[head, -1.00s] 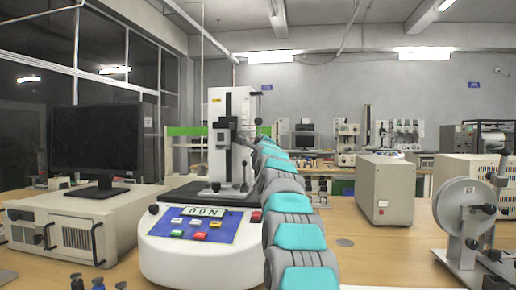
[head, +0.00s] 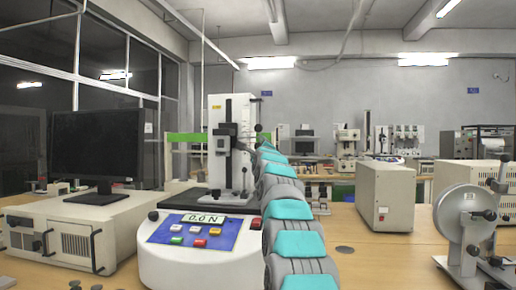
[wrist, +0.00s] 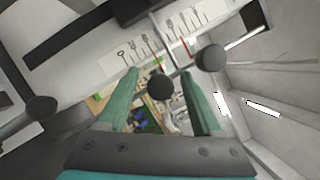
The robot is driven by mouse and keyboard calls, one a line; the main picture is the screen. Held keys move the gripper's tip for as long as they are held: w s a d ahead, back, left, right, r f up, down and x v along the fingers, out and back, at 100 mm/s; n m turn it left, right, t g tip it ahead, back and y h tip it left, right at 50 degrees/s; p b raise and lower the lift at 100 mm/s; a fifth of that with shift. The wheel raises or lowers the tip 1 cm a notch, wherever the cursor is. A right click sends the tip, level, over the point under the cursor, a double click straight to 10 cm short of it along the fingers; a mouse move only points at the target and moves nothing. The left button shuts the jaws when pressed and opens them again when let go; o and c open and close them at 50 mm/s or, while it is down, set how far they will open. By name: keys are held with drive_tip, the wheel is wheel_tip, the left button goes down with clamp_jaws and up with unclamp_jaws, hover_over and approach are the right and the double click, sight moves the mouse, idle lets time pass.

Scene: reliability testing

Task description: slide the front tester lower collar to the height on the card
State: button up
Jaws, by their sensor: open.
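The front tester (head: 241,145) is a white upright column on a black plate, behind a rounded white console (head: 195,260) whose display (head: 197,219) seems to read 0.0 N. Dark collars and knobs show on its front and right side. I cannot tell which is the lower collar; my arm covers part of that side. In the wrist view my gripper (wrist: 160,75) is open, its two green fingers apart. A round black knob (wrist: 160,88) appears between them; whether they touch it is unclear. Another black knob (wrist: 210,58) is beyond the right finger. I cannot make out the height card.
A monitor (head: 97,146) on a beige case (head: 65,232) stands left of the tester. A beige box (head: 385,196) and a grey wheel device (head: 466,215) stand to the right. Bare wooden bench (head: 385,265) shows between my arm and the wheel device.

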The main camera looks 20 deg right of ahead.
drive_tip(key=b+v, duration=0.2)
drive_tip(key=v, duration=0.5)
drive_tip(key=shift+s, duration=0.35)
drive_tip(key=shift+a+f, duration=0.1)
drive_tip(key=shift+a, duration=0.05)
idle(0.4)
